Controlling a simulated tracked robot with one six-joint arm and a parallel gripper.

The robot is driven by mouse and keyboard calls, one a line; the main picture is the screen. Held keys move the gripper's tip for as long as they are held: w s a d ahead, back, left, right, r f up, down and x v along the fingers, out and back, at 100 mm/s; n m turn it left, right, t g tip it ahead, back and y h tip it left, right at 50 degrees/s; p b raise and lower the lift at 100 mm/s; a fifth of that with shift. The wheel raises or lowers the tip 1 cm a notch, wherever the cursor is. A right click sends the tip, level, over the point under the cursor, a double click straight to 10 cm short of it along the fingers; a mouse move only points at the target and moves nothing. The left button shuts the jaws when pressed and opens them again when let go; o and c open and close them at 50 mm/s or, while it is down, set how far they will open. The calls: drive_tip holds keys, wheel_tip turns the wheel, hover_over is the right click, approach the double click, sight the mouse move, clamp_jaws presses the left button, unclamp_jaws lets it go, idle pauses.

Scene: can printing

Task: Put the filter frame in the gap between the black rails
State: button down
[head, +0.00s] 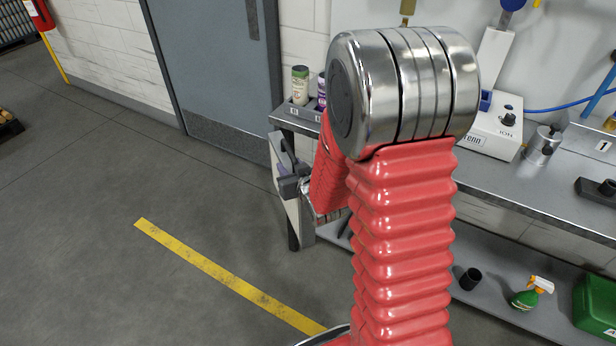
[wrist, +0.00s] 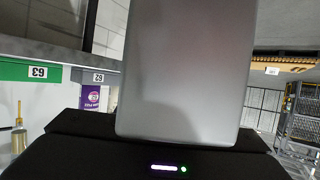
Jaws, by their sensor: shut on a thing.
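My gripper (head: 291,186) is dark and sits at the left end of the metal bench, just below the top's edge. It is shut on a pale, flat, upright panel, taken to be the filter frame (head: 287,213), which shows above and below the jaws. My red arm hides part of that area. In the wrist view a plain grey slab fills the middle above my black gripper body (wrist: 165,158); I cannot tell whether it is a finger or the frame. I cannot make out the black rails in either view.
The bench (head: 455,182) carries a green-capped bottle (head: 300,86), a white instrument (head: 494,128) and a metal canister (head: 542,146). Its lower shelf holds a spray bottle (head: 528,294) and a green box (head: 597,304). The floor to the left, with a yellow line (head: 222,273), is clear.

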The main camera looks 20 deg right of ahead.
drive_tip(key=w+a+r, duration=0.1)
drive_tip(key=a+r, duration=0.5)
drive_tip(key=shift+w+a+r, duration=0.2)
drive_tip(key=shift+a, duration=0.2)
